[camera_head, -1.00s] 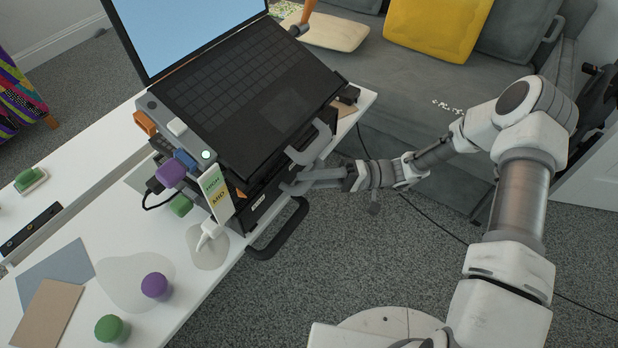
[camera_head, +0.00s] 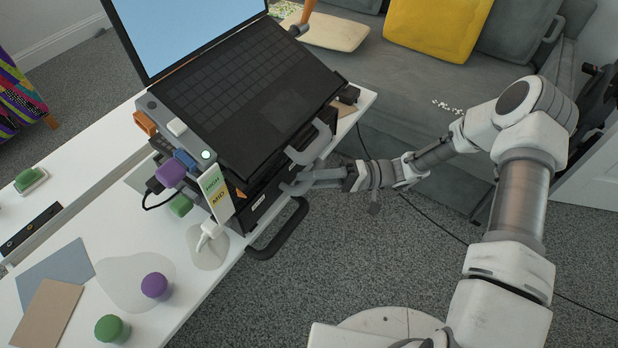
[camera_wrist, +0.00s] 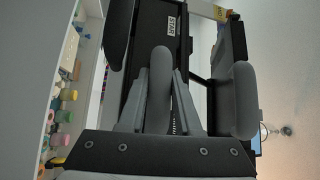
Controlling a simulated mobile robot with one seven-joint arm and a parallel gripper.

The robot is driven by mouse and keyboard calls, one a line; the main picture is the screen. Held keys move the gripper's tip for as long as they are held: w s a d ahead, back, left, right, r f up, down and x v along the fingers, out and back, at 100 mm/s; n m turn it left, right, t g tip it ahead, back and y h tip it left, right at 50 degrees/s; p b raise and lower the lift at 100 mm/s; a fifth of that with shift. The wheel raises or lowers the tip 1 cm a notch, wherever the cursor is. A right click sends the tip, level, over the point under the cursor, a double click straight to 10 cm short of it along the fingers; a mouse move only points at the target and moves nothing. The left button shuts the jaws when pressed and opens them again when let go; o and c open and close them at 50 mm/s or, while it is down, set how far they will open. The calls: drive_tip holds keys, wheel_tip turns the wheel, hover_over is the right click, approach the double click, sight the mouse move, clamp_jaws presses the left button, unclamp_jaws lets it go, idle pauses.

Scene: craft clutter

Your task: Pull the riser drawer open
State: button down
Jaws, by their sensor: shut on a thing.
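The black riser (camera_head: 262,196) stands on the white table under an open laptop (camera_head: 240,88). Its front carries a black handle (camera_head: 283,231) and a grey handle (camera_head: 312,146) above it. My gripper (camera_head: 303,181) is at the riser front between these two. In the wrist view my gripper (camera_wrist: 166,105) is shut on a middle grey handle (camera_wrist: 160,72), with a finger on each side. The black handle (camera_wrist: 117,32) and the other grey handle (camera_wrist: 242,98) flank it. A small white label (camera_wrist: 171,25) shows on the front. I cannot tell whether the drawer has slid out.
Purple (camera_head: 155,285) and green (camera_head: 110,328) knob-like pieces sit at the table's near end. A High/Mid tag (camera_head: 214,194) stands beside the riser. A grey sofa (camera_head: 400,95) is behind my arm. A cable crosses the carpet (camera_head: 350,260), otherwise clear before the table.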

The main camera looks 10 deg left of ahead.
drive_tip(key=shift+d+r, duration=0.1)
drive_tip(key=s+d+p, duration=0.1)
drive_tip(key=s+d, duration=0.2)
drive_tip(key=d, duration=0.4)
drive_tip(key=s+d+p, duration=0.1)
drive_tip(key=s+d, duration=0.2)
drive_tip(key=d, duration=0.4)
drive_tip(key=shift+d, duration=0.4)
drive_tip(key=shift+s, duration=0.1)
drive_tip(key=c, duration=0.6)
unclamp_jaws()
drive_tip(key=p+v, duration=0.1)
drive_tip(key=v, duration=1.6)
drive_tip(key=shift+d, duration=0.15)
